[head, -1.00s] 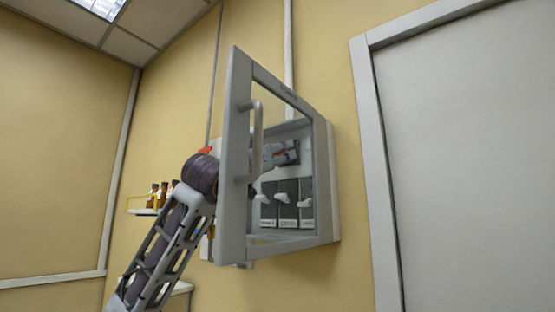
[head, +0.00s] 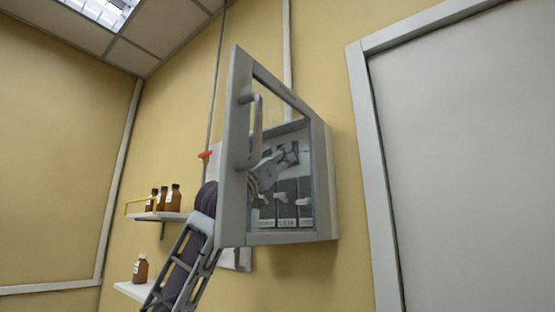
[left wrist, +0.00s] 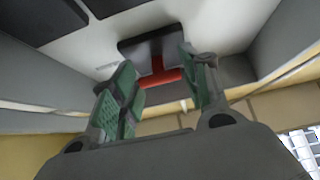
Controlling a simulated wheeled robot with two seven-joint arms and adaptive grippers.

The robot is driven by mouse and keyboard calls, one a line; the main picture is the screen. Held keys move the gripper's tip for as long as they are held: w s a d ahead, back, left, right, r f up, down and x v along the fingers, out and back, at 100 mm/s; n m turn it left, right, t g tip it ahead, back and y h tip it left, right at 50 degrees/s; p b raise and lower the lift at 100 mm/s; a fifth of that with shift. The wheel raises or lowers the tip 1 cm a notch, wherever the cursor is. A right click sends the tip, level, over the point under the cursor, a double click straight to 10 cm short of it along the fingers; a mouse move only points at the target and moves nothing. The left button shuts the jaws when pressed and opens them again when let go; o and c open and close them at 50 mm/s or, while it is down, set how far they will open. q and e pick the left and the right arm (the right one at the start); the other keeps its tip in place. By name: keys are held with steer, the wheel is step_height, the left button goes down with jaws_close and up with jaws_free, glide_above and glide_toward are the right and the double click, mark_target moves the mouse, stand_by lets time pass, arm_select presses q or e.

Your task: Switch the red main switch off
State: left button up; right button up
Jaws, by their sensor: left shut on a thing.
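The red main switch (left wrist: 160,76) is a red T-shaped handle on a dark plate, seen in the left wrist view inside the grey cabinet (head: 325,190). My left gripper (left wrist: 162,80) has its green-padded fingers on either side of the handle and is shut on it. In the head view my left gripper (head: 268,168) reaches into the cabinet behind the open door (head: 238,130) and hides the red handle. Dark breakers with white levers (head: 302,201) sit below it. My right gripper is not in view.
The cabinet door stands open to the left, with its grey pull handle (head: 256,125) near my left arm. Brown bottles (head: 173,197) stand on a wall shelf at the left. A small red part (head: 205,154) shows left of the door. A grey door (head: 460,150) is at the right.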

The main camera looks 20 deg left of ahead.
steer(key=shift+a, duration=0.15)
arm_select(q)
steer(key=o, duration=1)
steer(key=shift+o, duration=0.6)
steer(key=v, duration=1.2)
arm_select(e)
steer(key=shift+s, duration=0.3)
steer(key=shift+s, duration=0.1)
